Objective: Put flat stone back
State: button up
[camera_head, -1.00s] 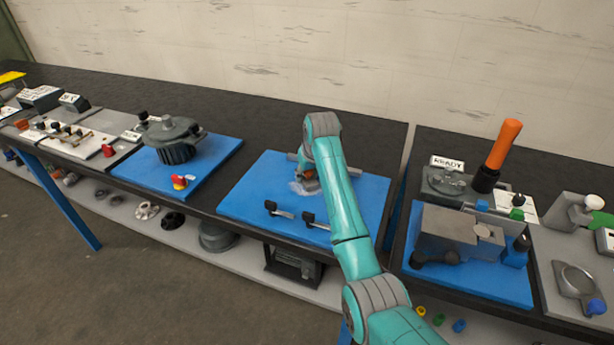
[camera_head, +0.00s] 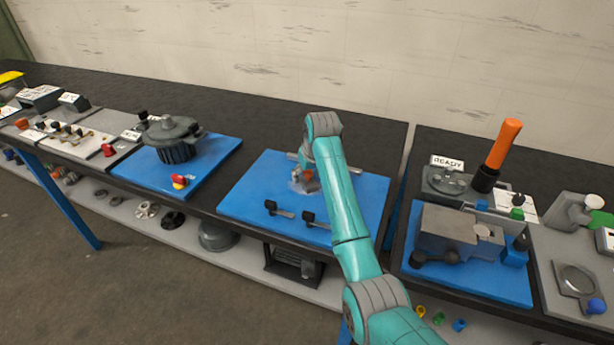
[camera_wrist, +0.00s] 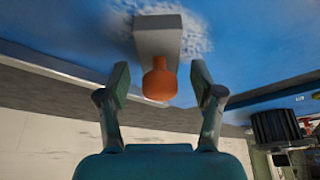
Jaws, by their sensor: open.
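A grey block with an orange knob, which looks like the flat stone, is in the wrist view; its grey body (camera_wrist: 158,35) lies at a pale, scuffed patch on the blue mat (camera_wrist: 75,30). The orange knob (camera_wrist: 159,82) points toward my wrist. My gripper (camera_wrist: 159,76) is open, with one finger on each side of the knob and a visible gap on both sides. In the head view the orange knob (camera_head: 308,175) shows small beside my arm, on the blue mat (camera_head: 250,195). My arm partly hides the gripper and stone there.
Two black-knobbed clamps (camera_head: 308,218) stand at the mat's front. A round dark housing (camera_head: 172,138) stands on the left mat. A grey vise-like block (camera_head: 455,235) and an upright orange handle (camera_head: 503,143) are at right.

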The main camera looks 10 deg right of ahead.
jog(key=v, duration=1.1)
jog(key=shift+s, duration=0.1)
